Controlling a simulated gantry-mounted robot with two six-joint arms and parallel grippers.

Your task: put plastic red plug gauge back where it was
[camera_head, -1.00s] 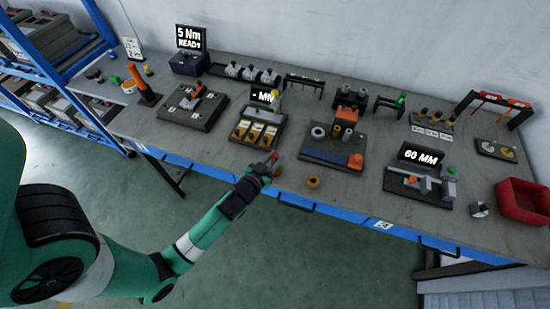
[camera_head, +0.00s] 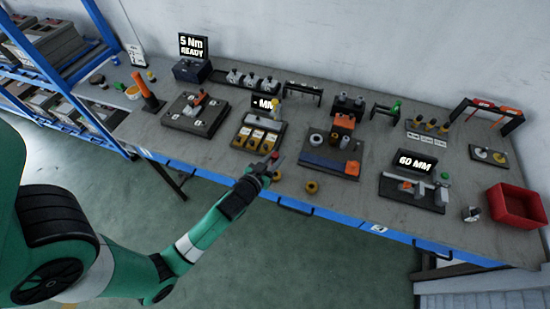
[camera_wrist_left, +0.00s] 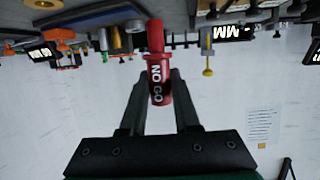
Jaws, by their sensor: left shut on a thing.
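My left gripper (camera_head: 268,166) is over the front edge of the workbench, in front of the tray with yellow parts. It is shut on the red plug gauge (camera_wrist_left: 157,70). The gauge is marked "NO GO" and sits between the two fingers in the left wrist view, where the picture is upside down. In the head view only a small red end of the gauge (camera_head: 275,155) shows above the fingers. My right gripper is not in either view.
Behind the gripper stands a tray of yellow parts (camera_head: 240,142) with a "- MM" display (camera_head: 264,103). To its right are a blue and orange fixture (camera_head: 330,166), a brass-coloured ring (camera_head: 311,187) near the edge, and a "60 MM" gauge station (camera_head: 415,161). A red bin (camera_head: 518,222) stands far right.

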